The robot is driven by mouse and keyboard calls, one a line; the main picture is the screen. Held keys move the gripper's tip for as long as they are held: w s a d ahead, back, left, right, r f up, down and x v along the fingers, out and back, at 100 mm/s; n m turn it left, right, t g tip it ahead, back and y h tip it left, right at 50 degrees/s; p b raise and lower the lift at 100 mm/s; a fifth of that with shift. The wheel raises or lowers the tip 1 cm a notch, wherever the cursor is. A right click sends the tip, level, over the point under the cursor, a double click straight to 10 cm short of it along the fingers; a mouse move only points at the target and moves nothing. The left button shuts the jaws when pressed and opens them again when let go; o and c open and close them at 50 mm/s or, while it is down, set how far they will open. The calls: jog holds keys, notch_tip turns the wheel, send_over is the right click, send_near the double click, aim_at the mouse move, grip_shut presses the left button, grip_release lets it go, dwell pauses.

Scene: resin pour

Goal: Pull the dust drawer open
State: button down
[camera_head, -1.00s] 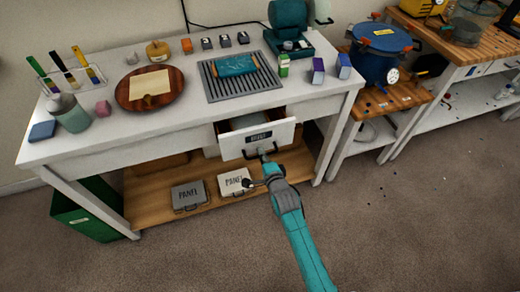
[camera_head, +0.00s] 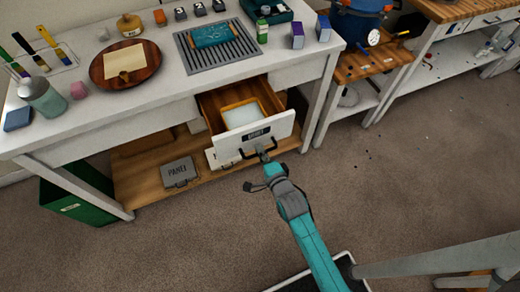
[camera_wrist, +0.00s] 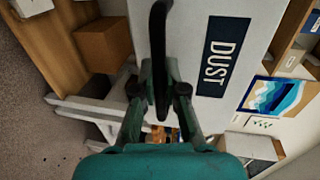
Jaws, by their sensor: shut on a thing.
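The dust drawer (camera_head: 276,132) has a white front and a wooden inside, and it stands well out from under the white bench. A white item with a yellowish frame (camera_head: 242,113) lies inside it. The drawer's dark label reads DUST in the wrist view (camera_wrist: 222,56). My gripper (camera_head: 262,154) is at the middle of the drawer front, shut on the dark handle (camera_wrist: 157,45). In the wrist view my gripper (camera_wrist: 160,88) has its fingers on either side of the handle bar.
The white bench (camera_head: 130,105) carries a round wooden board (camera_head: 125,64), a grey rack (camera_head: 216,46) and several small boxes. A grey PANEL case (camera_head: 178,172) lies on the lower shelf. A green bin (camera_head: 80,196) stands at left. Open floor lies in front.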

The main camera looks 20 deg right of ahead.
jog(key=c, duration=1.2)
grip_release()
jog(key=v, duration=1.2)
